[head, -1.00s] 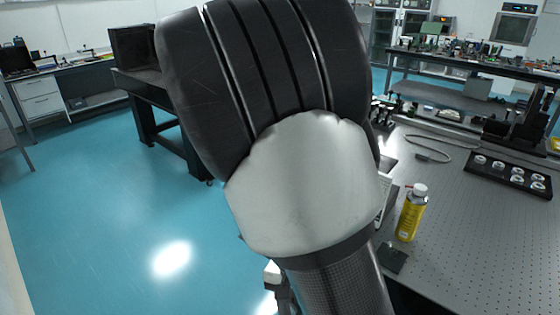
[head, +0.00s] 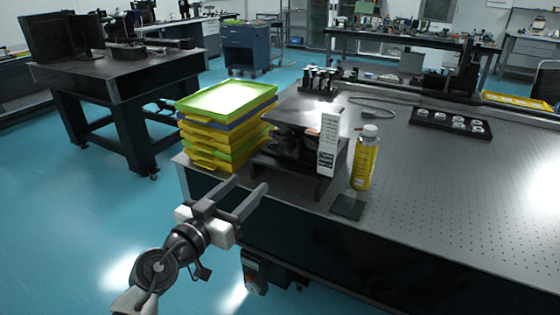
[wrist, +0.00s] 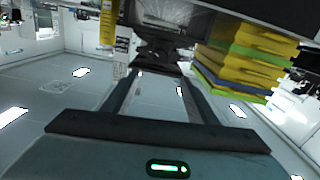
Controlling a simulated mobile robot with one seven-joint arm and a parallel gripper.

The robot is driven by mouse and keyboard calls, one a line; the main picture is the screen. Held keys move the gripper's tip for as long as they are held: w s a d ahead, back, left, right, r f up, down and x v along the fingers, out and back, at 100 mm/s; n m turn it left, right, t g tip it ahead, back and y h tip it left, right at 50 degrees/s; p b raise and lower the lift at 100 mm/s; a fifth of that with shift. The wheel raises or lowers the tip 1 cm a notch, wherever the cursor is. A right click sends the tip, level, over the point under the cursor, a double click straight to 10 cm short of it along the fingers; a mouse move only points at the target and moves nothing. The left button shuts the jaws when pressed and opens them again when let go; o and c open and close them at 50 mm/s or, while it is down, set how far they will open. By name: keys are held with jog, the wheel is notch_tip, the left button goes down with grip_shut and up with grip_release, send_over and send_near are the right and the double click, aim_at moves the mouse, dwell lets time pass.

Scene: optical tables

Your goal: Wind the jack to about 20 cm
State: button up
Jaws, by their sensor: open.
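The jack (head: 296,146) stands near the table's front left edge, its dark top plate (head: 299,108) raised on a shadowed mechanism. Its folded dark mechanism also shows in the wrist view (wrist: 160,45). A white upright scale (head: 328,143) with dark marks stands at its right front; I cannot read its figures. The winding knob is not clear in either view. My gripper (head: 245,184) is open and empty, in front of the table edge and apart from the jack. In the wrist view its two fingers (wrist: 158,76) point toward the jack with clear space between them.
A stack of yellow, green and blue trays (head: 226,120) stands close left of the jack. A black holder with white discs (head: 452,121) lies further back. The perforated tabletop (head: 450,190) at right is clear.

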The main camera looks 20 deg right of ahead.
aim_at(283, 150)
jog(key=b+x, duration=0.1)
jog(key=x, duration=1.6)
jog(key=shift+w+d+r, duration=0.1)
jog(key=shift+w, duration=0.05)
jog(key=c, duration=1.1)
jog(key=n, duration=0.3)
jog(key=shift+n+p, duration=0.3)
jog(key=shift+p, duration=0.1)
jog(key=shift+n+p, duration=0.5)
jog(key=shift+n, duration=1.2)
